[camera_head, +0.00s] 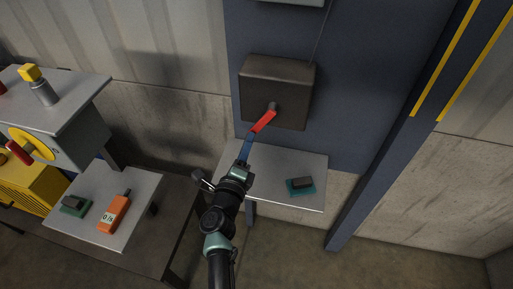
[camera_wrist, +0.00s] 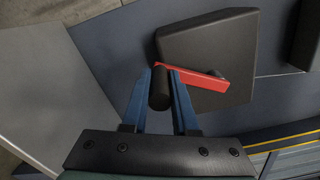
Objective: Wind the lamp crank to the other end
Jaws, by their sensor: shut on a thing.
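The lamp crank has a red arm (camera_head: 264,121) on the front of a dark box (camera_head: 262,80) fixed to the blue wall panel. In the head view the crank arm slants from its hub down and to the left. In the wrist view the red arm (camera_wrist: 198,80) runs from the black crank handle (camera_wrist: 159,90) to the hub on the dark box (camera_wrist: 205,42). My gripper (camera_head: 251,139) has its blue fingers shut around the handle, one on each side. The handle is hidden behind the fingers in the head view.
Below the box is a grey shelf (camera_head: 310,164) with a dark block on a teal base (camera_head: 301,185). At the left are a table with a yellow wheel (camera_head: 31,144) and a low shelf with an orange meter (camera_head: 114,212). A blue post (camera_head: 380,150) stands at right.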

